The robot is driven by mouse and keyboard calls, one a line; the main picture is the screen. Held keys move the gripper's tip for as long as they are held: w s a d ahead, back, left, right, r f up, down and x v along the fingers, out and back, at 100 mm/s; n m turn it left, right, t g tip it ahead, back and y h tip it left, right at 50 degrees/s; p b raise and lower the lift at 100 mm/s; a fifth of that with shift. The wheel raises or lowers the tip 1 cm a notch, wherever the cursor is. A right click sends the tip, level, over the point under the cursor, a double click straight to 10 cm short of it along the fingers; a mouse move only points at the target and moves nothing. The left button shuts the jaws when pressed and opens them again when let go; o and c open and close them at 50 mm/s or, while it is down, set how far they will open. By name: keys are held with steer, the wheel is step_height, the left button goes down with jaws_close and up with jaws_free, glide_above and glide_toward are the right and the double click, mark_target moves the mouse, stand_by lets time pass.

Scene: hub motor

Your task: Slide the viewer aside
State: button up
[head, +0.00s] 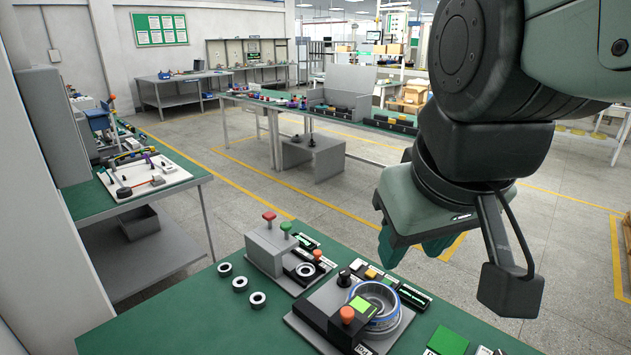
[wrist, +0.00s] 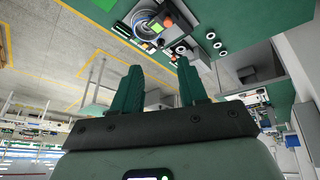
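A grey fixture (head: 327,301) stands on the green workbench, with a blue-rimmed round hub part (head: 384,318) on it. A small bright green panel (head: 362,305), which looks like the viewer, sits over the hub part's middle. An orange knob (head: 347,314) stands just left of the panel. The fixture also shows at the top of the wrist view (wrist: 150,24), small and upside down. My gripper (head: 415,250) hangs above and behind the bench, to the right of the fixture and apart from it. In the wrist view its two green fingers (wrist: 158,70) are spread with nothing between them.
A second grey station (head: 268,248) with red and green knobs stands left of the fixture. Several dark rings (head: 240,284) lie on the bench beside it. A green square pad (head: 447,341) lies to the right. The bench's front left is clear.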

steer(key=shift+o, duration=1.2)
steer(key=w+a+f+n+g, duration=0.1)
steer(key=w+f+n+g, duration=0.1)
steer(key=w+f+n, duration=0.5)
steer(key=w, duration=0.4)
steer(key=n+g, duration=0.3)
steer(key=n, duration=0.6)
glide_toward(346, 311)
step_height(346, 311, down, 8)
steer(key=shift+d+f, duration=0.1)
steer(key=shift+f, duration=0.15)
steer(key=shift+c, duration=0.4)
jaws_close()
